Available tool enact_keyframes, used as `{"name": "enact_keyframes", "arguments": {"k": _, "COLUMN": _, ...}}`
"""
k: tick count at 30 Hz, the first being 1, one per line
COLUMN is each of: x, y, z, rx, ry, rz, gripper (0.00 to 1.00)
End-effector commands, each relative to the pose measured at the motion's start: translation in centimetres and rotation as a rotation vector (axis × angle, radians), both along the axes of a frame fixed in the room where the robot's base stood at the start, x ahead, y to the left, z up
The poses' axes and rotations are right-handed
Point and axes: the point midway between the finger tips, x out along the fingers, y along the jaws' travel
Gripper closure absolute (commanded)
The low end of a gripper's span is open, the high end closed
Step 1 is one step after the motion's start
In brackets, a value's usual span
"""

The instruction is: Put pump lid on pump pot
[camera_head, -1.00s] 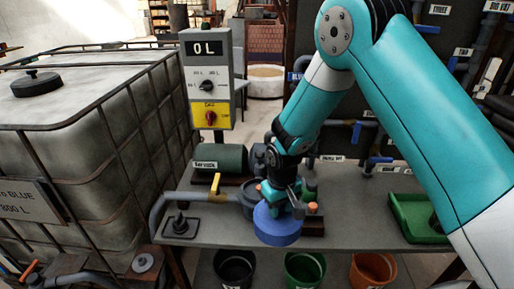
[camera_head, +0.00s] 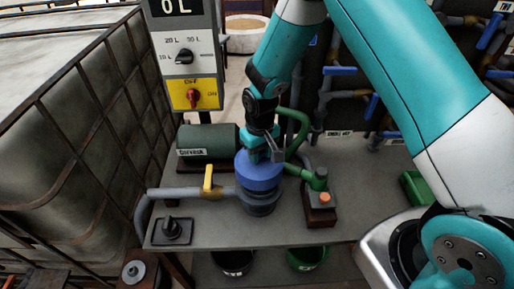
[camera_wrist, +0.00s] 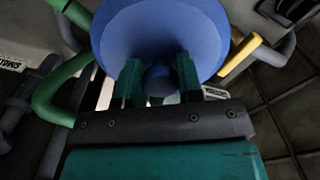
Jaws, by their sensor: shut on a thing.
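The pump lid (camera_head: 258,173) is a blue round disc with a knob on top. My gripper (camera_head: 268,149) is shut on that knob, and the lid hangs under the fingers. In the wrist view the lid (camera_wrist: 160,32) fills the top middle, with my gripper's two teal fingers (camera_wrist: 158,80) on either side of its blue knob. The pump pot (camera_head: 259,207) is the dark grey round body on the bench, directly below the lid in the head view. The lid covers the pot's top; I cannot tell whether they touch.
A yellow valve handle (camera_head: 208,178) stands left of the pot on a grey pipe. A green pump motor (camera_head: 207,139) lies behind. A green pipe (camera_head: 300,130) curves down to the right. A control box (camera_head: 185,60) rises at the back left.

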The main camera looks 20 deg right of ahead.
Motion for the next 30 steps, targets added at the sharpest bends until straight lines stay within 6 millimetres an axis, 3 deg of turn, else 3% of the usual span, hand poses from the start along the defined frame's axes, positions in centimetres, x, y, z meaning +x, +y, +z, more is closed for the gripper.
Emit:
{"name": "enact_keyframes", "arguments": {"k": 15, "x": 0.0, "y": 0.1, "z": -5.1, "rx": 0.000, "ry": 0.000, "rz": 0.002, "gripper": 0.92}}
{"name": "enact_keyframes", "arguments": {"k": 30, "x": 0.0, "y": 0.2, "z": -5.2, "rx": 0.000, "ry": 0.000, "rz": 0.003, "gripper": 0.92}}
